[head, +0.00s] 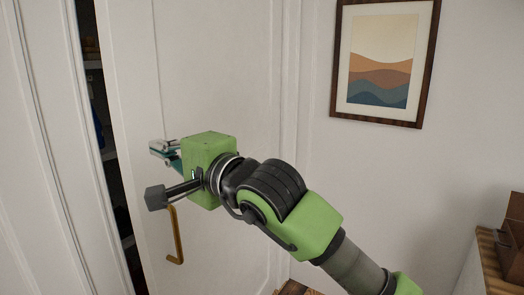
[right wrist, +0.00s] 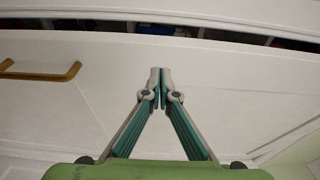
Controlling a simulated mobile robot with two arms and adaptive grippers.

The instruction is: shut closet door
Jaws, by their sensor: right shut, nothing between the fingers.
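The white closet door (head: 230,90) stands slightly ajar, with a dark gap (head: 100,120) along its left edge in the head view. Its brass handle (head: 175,235) hangs upright near that edge. My right gripper (head: 157,149) is at the door's face, above the handle and close to the open edge. In the right wrist view its fingertips (right wrist: 160,72) are together and empty, in front of the door panel (right wrist: 230,90), with the handle (right wrist: 40,72) off to the left. I cannot tell whether the fingertips touch the door. My left gripper is not in view.
Shelves with stored items show dimly through the gap. A white frame panel (head: 30,150) stands left of the gap. A framed picture (head: 385,60) hangs on the wall to the right. A wooden piece of furniture (head: 500,255) stands at the lower right.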

